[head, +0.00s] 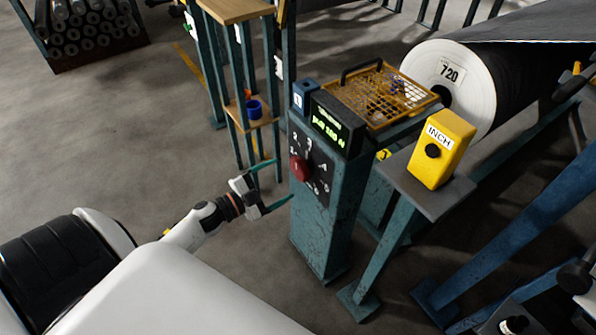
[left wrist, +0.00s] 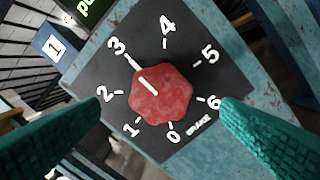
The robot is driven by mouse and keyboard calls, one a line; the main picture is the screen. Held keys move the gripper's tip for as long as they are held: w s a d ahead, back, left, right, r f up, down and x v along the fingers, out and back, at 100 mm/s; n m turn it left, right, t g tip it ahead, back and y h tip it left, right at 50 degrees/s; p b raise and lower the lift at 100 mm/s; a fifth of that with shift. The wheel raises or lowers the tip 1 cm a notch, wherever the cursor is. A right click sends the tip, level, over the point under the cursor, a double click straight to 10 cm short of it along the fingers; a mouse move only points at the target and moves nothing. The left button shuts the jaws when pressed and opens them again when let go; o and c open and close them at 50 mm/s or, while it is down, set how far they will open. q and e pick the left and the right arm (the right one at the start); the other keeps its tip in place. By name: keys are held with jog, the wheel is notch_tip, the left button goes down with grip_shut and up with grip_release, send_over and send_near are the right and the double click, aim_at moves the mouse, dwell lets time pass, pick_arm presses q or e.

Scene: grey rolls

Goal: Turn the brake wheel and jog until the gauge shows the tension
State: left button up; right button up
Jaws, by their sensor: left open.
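The red brake wheel (head: 299,168) sits on a dark dial plate on the front of a teal post. In the left wrist view the wheel (left wrist: 161,93) has a white mark pointing toward 3 on a scale from 0 to 6. My left gripper (head: 276,184) is open just in front of the dial, its green fingers apart on either side of the wheel and not touching it. The green-lit gauge display (head: 328,130) tops the post; its text is too small to read surely. A yellow INCH box (head: 441,150) with a black button stands on a stand at right. My right gripper is not in view.
An orange mesh tray (head: 381,96) lies behind the display, beside a blue box marked 1 (head: 305,96). A large roll marked 720 (head: 452,80) is at the back right. A shelf stand (head: 240,118) is left of the post.

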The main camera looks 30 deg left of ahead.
aim_at(297, 172)
pick_arm(q)
jog(key=x, duration=0.7)
jog(key=shift+w, duration=0.1)
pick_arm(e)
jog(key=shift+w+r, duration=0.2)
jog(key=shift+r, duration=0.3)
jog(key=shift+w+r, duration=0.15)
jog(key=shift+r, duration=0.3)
pick_arm(q)
jog(key=c, duration=1)
jog(key=shift+f+m+b, duration=0.1)
jog(key=shift+m+b, duration=0.25)
jog(key=shift+m, duration=0.65)
jog(key=m+b, duration=0.3)
jog(key=m, duration=0.5)
jog(key=shift+d+f+m, duration=0.1)
jog(key=shift+f+m, duration=0.05)
jog(key=shift+m, duration=0.25)
jog(key=shift+m+b, duration=0.45)
jog(key=shift+m, duration=0.25)
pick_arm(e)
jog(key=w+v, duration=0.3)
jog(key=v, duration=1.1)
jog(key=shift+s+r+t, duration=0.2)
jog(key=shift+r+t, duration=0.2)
